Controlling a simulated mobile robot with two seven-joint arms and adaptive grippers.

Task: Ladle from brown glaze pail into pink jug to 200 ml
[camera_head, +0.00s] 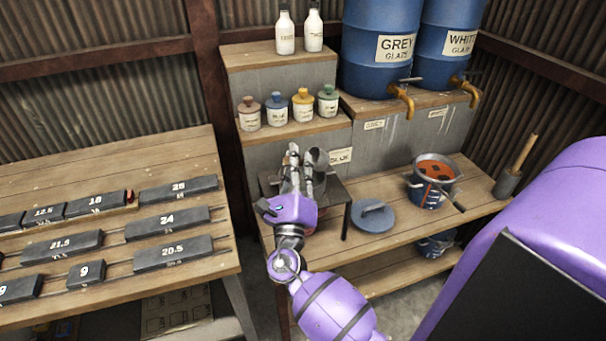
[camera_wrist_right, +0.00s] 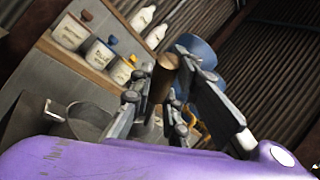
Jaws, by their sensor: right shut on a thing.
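My right gripper (camera_head: 297,170) is over the dark stand (camera_head: 335,190) at the left end of the low bench. In the wrist view its fingers (camera_wrist_right: 160,105) are shut on a brown round handle (camera_wrist_right: 163,75), which looks like the ladle's. A grey metal bowl (camera_head: 317,159) shows beside the fingers and also in the wrist view (camera_wrist_right: 88,120); whether it joins the handle is hidden. A pail (camera_head: 428,195) with orange-brown glaze (camera_head: 437,170) stands right of the gripper, a dark stick leaning at its rim. I see no pink jug. My left gripper is not in view.
A blue-grey lid (camera_head: 373,216) lies between stand and pail. A wooden-handled tool stands in a grey cup (camera_head: 507,184) at right. Lidded jars (camera_head: 303,106) and blue barrels (camera_head: 380,50) with taps are behind. A table (camera_head: 180,150) with numbered dark blocks is left.

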